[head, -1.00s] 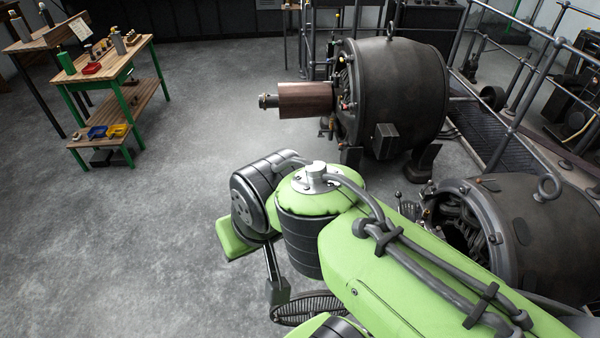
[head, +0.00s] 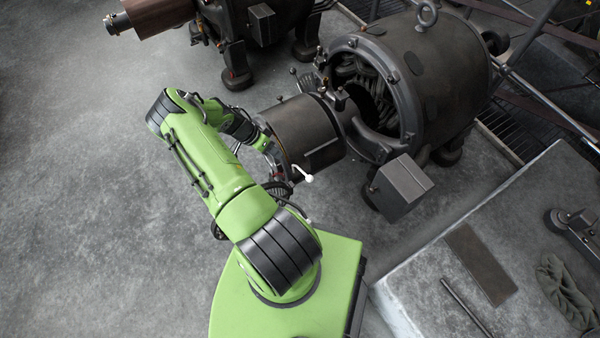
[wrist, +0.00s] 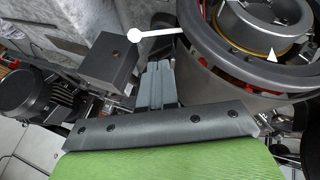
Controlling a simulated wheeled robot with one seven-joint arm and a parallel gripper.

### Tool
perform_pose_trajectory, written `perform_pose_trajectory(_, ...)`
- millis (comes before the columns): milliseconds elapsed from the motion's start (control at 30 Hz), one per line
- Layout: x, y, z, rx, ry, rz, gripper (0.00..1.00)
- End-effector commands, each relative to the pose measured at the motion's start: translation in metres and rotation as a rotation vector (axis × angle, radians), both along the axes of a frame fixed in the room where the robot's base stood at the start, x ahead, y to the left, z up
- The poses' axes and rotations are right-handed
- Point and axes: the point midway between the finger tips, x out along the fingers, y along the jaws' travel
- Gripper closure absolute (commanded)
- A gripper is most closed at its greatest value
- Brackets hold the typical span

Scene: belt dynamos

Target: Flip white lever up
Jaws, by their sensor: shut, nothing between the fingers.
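The white lever (head: 304,175) sticks out from the near end of the dynamo's drum, its round knob toward the lower right. In the wrist view the lever (wrist: 155,33) runs sideways from the drum's rim, with its knob at the left. My gripper (wrist: 158,66) is shut and empty in the wrist view. Its fingertips appear just below the lever in the picture, apart from it. In the head view my arm reaches to the drum's left side, and the fingers are hard to make out there.
The dark drum (head: 302,133) joins the large dynamo housing (head: 440,85). A grey box (head: 400,185) stands to the lever's right; the box (wrist: 108,57) also shows in the wrist view. A concrete plinth (head: 420,290) lies at lower right. The floor at left is clear.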

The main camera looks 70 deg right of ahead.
Motion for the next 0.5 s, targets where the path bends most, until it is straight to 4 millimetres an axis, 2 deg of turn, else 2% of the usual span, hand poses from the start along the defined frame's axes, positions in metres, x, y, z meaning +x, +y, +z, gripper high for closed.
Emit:
perform_pose_trajectory(267, 0.000, 0.000, 0.000, 0.000, 0.000, 0.000, 1.00)
perform_pose_trajectory(367, -0.006, -0.001, -0.008, 0.002, 0.002, -0.001, 1.00)
perform_pose_trajectory(500, -0.021, -0.006, -0.031, 0.002, 0.004, -0.002, 1.00)
